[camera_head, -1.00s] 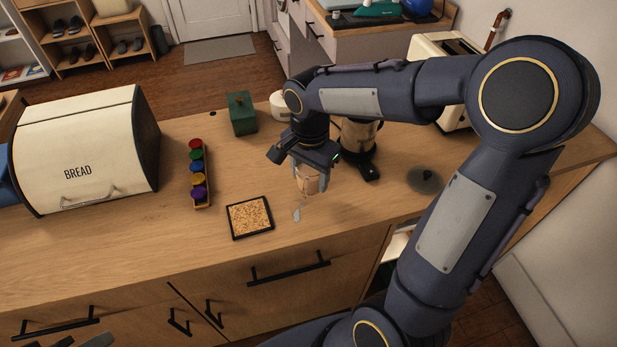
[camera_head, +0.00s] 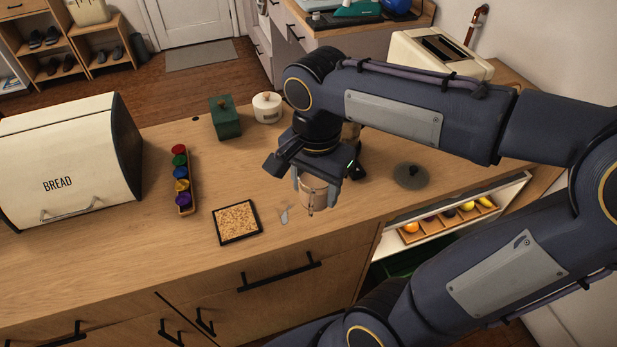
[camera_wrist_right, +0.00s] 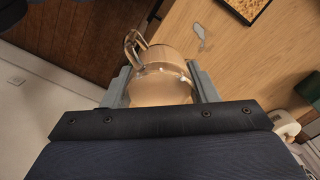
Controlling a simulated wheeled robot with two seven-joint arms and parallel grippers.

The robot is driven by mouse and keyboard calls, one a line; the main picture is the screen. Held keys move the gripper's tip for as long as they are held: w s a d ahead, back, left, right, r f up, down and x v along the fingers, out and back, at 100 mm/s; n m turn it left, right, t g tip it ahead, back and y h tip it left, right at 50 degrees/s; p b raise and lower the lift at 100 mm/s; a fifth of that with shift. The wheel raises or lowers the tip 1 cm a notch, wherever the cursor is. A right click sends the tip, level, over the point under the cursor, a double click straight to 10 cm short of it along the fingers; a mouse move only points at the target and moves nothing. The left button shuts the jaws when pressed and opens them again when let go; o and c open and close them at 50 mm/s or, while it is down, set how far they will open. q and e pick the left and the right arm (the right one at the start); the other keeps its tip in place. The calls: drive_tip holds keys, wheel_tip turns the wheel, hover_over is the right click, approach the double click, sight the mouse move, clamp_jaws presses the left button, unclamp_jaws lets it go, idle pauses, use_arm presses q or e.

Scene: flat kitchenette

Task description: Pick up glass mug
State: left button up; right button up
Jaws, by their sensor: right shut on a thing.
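The glass mug (camera_head: 313,194) is clear and looks tan against the wooden counter. It is between the fingers of my right gripper (camera_head: 316,186), which is shut on it from above near the counter's front. In the right wrist view the mug (camera_wrist_right: 160,84) sits between the two grey fingers (camera_wrist_right: 160,88), with its glass handle toward the upper left. I cannot tell whether the mug's base touches the counter. My left gripper is not in view.
A bread box (camera_head: 70,165), a pod rack (camera_head: 184,205), a green canister (camera_head: 225,120) and a dark lid (camera_head: 411,176) stand around.

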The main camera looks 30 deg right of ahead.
sight(324, 196)
drive_tip(key=shift+s+a+r, duration=0.1)
drive_tip(key=shift+s+r, duration=0.15)
drive_tip(key=shift+s, duration=0.35)
drive_tip(key=shift+s+a+r, duration=0.1)
drive_tip(key=shift+s+r, duration=0.2)
drive_tip(key=shift+s, duration=0.25)
drive_tip(key=shift+s+a+r, duration=0.1)
drive_tip(key=shift+s+r, duration=0.15)
drive_tip(key=shift+s, duration=0.35)
drive_tip(key=shift+s, duration=0.1)
